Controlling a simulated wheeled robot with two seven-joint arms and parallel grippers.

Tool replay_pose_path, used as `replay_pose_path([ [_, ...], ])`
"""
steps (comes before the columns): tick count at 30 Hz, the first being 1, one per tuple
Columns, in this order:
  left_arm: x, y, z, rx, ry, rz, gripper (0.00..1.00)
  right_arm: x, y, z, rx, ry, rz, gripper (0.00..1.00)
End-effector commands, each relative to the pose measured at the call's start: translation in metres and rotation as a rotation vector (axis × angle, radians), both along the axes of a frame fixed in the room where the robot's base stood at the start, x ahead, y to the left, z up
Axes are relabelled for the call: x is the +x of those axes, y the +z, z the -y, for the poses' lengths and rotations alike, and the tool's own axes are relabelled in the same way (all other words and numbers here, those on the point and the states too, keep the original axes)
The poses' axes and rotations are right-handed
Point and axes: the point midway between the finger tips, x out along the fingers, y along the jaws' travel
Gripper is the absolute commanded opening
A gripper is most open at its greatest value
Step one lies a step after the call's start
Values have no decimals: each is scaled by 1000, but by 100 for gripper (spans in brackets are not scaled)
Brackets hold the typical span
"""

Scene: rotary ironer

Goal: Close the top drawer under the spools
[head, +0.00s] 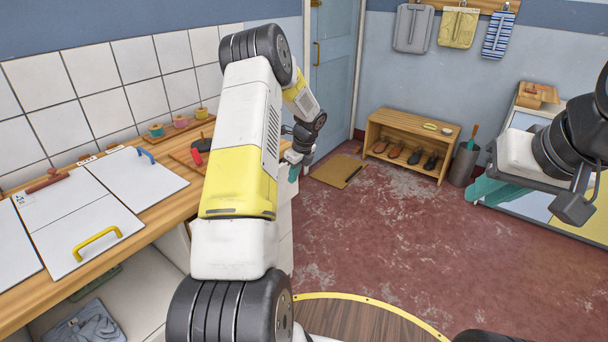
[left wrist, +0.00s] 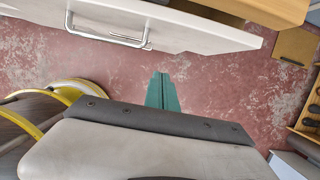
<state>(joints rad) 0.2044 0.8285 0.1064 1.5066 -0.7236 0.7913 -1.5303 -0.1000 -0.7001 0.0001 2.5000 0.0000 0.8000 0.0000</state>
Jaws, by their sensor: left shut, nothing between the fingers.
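Spools (head: 180,121) stand on a small board at the back of the wooden counter. In the left wrist view a white drawer front (left wrist: 180,28) with a metal bar handle (left wrist: 108,38) crosses the top; a dark gap behind its edge shows it pulled out from under the counter. In the head view my left arm hides most of the drawers. My left gripper (head: 293,172) is at the counter's right end; its teal fingers (left wrist: 162,92) are shut and empty, apart from the drawer front. My right gripper (head: 495,192) hangs over the floor at right, its fingers partly hidden.
The wooden counter (head: 165,220) carries white lidded panels with blue and yellow handles and a red-and-black item (head: 200,148). A shoe bench (head: 410,143), a grey bin (head: 463,163) and a brown mat (head: 338,171) stand or lie beyond. The red floor between is clear.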

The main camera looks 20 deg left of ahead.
Motion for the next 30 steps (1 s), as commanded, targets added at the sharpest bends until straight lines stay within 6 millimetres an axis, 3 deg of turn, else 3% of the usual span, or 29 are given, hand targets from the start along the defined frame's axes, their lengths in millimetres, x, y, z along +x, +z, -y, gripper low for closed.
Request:
replay_pose_path([
  [1, 9, 2, 14, 31, -12, 10, 0, 0, 0, 0, 0, 0, 0, 20],
  [3, 17, 4, 22, 68, -10, 26, 0, 0, 0, 0, 0, 0, 0, 20],
  [8, 22, -1, 20, 92, -1, 34, 0, 0, 0, 0, 0, 0, 0, 20],
  [23, 33, -92, -13, 88, -2, 33, 0, 0, 0, 0, 0, 0, 0, 20],
  [30, 44, -88, -44, 89, -2, 36, 0, 0, 0, 0, 0, 0, 0, 20],
])
